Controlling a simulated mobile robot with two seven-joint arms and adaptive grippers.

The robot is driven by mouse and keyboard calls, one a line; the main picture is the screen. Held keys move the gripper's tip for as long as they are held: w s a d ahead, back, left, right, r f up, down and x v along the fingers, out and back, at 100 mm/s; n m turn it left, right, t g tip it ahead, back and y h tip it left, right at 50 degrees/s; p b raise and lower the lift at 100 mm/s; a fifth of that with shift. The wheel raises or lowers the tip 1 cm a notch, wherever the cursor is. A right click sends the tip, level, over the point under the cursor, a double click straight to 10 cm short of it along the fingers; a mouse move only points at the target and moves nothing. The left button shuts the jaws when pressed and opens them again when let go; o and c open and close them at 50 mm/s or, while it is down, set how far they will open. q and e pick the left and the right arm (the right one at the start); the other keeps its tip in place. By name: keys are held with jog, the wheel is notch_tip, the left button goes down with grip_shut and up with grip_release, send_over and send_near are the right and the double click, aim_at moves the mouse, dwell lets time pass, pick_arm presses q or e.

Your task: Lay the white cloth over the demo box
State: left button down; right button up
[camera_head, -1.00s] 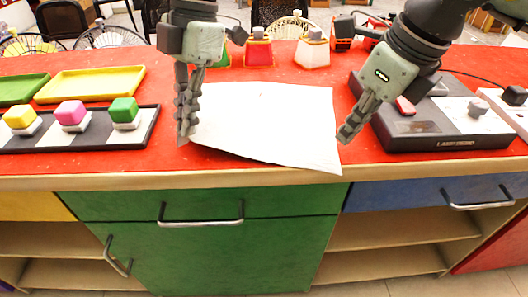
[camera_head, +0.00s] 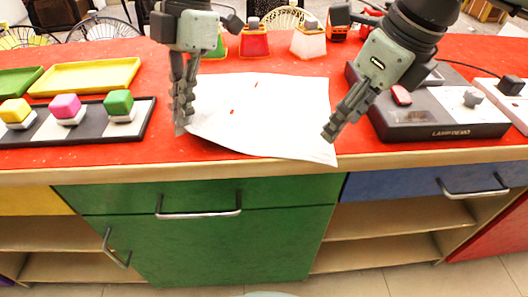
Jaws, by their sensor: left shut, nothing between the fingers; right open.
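The white cloth (camera_head: 265,115) lies on the red tabletop, its right front corner reaching to the table's front edge. A few small red spots show on it. The demo box (camera_head: 440,131), dark with a light top panel and a "LAMP DEMO" label, stands to the right of the cloth, uncovered. My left gripper (camera_head: 183,127) is shut and empty, pointing down at the cloth's left edge. My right gripper (camera_head: 332,130) is open, at the cloth's right edge, between cloth and box. Whether either gripper touches the cloth is unclear. My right arm hides part of the box's back.
A black-and-white tray (camera_head: 80,135) with yellow, pink and green cubes lies at the left. Yellow (camera_head: 88,76) and green (camera_head: 18,80) trays lie behind it. Red (camera_head: 254,42) and white (camera_head: 308,43) containers stand behind the cloth. A white-topped unit (camera_head: 508,100) stands right of the box.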

aim_at(318, 156)
jog(key=shift+a+r, duration=0.25)
jog(key=shift+r, duration=0.1)
jog(key=shift+c, duration=0.4)
jog(key=s+a+r+m+g+h, duration=0.1)
jog(key=a+r+g+h, duration=0.15)
jog(key=r, duration=0.25)
jog(key=shift+s+a+f, duration=0.1)
jog(key=shift+f, duration=2.4)
jog(key=shift+a+f, duration=0.1)
jog(key=shift+f, duration=2.4)
jog(key=shift+f, duration=0.1)
jog(key=shift+c, duration=0.6)
grip_shut()
jog(key=shift+r, duration=2.5)
